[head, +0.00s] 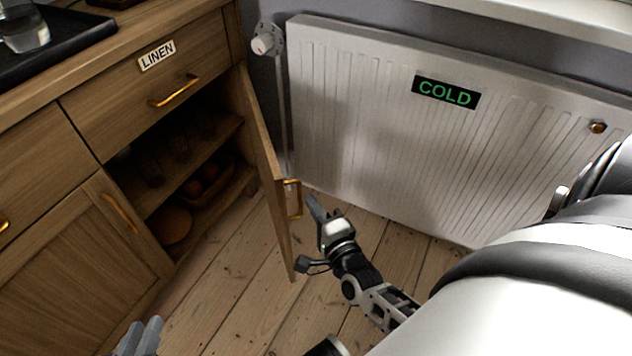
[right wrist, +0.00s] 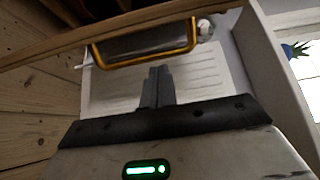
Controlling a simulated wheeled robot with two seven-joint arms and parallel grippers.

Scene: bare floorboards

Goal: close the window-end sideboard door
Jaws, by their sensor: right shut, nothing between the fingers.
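The window-end sideboard door (head: 265,150) stands open, swung out from the wooden sideboard (head: 95,105) and seen almost edge-on. Its brass handle (head: 293,199) is on the face toward the radiator. My right gripper (head: 312,203) is shut and empty, just right of the handle on that outer side. In the right wrist view the shut fingers (right wrist: 158,84) point toward the brass handle (right wrist: 145,43) and appear just short of it; contact cannot be told. My left gripper (head: 140,338) is at the bottom left edge, partly cut off, its opening unclear.
A white radiator (head: 350,110) with a COLD sign stands behind the door. Inside the open compartment, shelves (head: 215,140) hold glasses, a basket and a round item. The neighbouring door (head: 85,255) and the LINEN drawer (head: 150,85) are shut. Floorboards (head: 225,270) before the compartment are clear.

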